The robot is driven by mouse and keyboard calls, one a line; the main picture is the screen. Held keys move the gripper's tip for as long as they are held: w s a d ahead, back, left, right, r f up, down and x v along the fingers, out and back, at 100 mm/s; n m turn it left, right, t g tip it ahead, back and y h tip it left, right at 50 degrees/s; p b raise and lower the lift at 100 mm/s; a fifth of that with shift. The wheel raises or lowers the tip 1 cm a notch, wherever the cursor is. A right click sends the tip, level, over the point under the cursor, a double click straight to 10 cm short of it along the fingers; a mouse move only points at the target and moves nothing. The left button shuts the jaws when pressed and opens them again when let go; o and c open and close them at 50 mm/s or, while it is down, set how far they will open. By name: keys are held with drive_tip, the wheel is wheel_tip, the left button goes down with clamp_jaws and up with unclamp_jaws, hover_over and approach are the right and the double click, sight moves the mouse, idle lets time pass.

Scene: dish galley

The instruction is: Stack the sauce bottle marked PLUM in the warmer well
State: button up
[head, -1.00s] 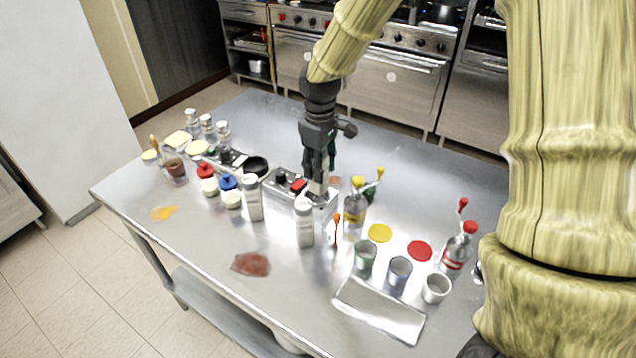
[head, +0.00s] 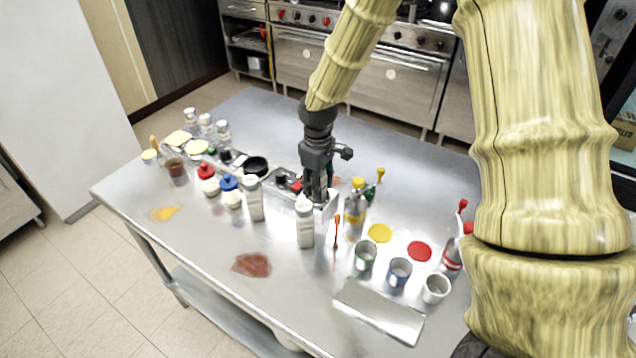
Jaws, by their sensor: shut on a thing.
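My gripper (head: 318,196) points down over the metal warmer (head: 329,209) near the middle of the table. It is shut on a pale bottle, mostly hidden by the fingers. The bottle is low at the warmer's right end; I cannot tell whether it rests on the well's bottom. Its label cannot be read, so I cannot confirm PLUM. Two similar pale bottles stand upright on the table, one in front of the warmer (head: 305,226) and one to its left (head: 254,202); their labels are too small to read.
A yellow-capped bottle (head: 355,212) stands close right of the warmer. Red-capped (head: 207,182) and blue-capped (head: 230,193) containers stand left. Several metal cups, including a green-grey one (head: 365,257), and a shallow tray (head: 378,312) are front right.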

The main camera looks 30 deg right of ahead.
drive_tip(key=shift+w+f, duration=0.1)
drive_tip(key=shift+f, duration=0.3)
drive_tip(key=o, duration=1.2)
drive_tip(key=shift+c, duration=0.2)
drive_tip(key=shift+r, duration=0.1)
drive_tip(key=shift+r+b, duration=1)
drive_tip(key=shift+r, duration=5.3)
